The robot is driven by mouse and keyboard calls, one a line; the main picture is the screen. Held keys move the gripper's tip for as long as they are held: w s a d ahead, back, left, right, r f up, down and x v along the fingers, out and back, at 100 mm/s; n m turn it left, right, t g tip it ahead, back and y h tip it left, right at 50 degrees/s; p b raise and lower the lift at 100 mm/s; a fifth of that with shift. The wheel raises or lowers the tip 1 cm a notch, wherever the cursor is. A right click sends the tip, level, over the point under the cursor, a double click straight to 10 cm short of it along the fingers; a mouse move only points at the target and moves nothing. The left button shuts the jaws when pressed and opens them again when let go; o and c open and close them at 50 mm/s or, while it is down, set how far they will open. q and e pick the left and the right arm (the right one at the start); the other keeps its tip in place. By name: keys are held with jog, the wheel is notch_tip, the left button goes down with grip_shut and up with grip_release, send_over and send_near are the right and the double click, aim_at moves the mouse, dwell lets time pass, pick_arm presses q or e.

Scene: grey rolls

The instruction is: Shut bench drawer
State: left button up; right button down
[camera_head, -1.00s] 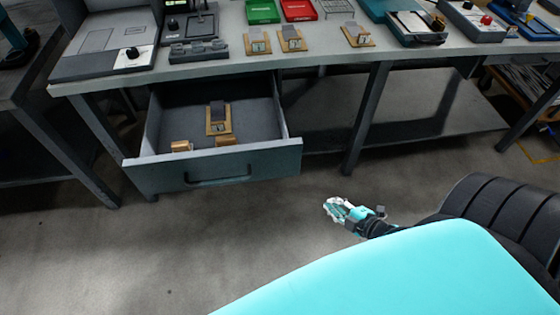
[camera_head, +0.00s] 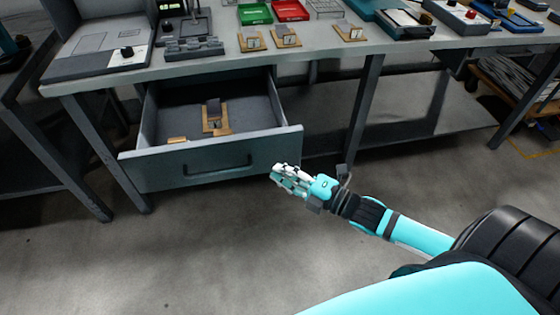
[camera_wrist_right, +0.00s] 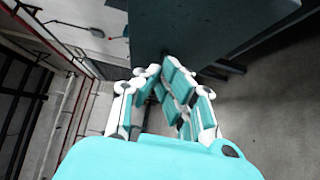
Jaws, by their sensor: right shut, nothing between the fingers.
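The bench drawer (camera_head: 215,163) is pulled out under the left part of the bench (camera_head: 230,62). Its grey front has a dark bar handle (camera_head: 217,168). Inside lie a wooden block with a grey piece (camera_head: 215,118) and other small wooden pieces near the front. My left gripper is not in view.
On the bench top are a green tray (camera_head: 255,14), a red tray (camera_head: 291,11), small wooden stands (camera_head: 285,37) and devices. A bench leg (camera_head: 363,110) stands right of the drawer. The floor (camera_head: 200,250) in front is clear.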

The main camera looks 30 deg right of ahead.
aim_at(264, 152)
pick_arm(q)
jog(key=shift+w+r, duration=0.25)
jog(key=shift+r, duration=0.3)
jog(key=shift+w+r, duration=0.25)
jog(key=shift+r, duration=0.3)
pick_arm(e)
jog(key=shift+w+d, duration=0.3)
jog(key=shift+w, duration=0.65)
jog(key=shift+w+d, duration=0.25)
jog(key=shift+w, duration=0.7)
jog(key=shift+w, duration=0.15)
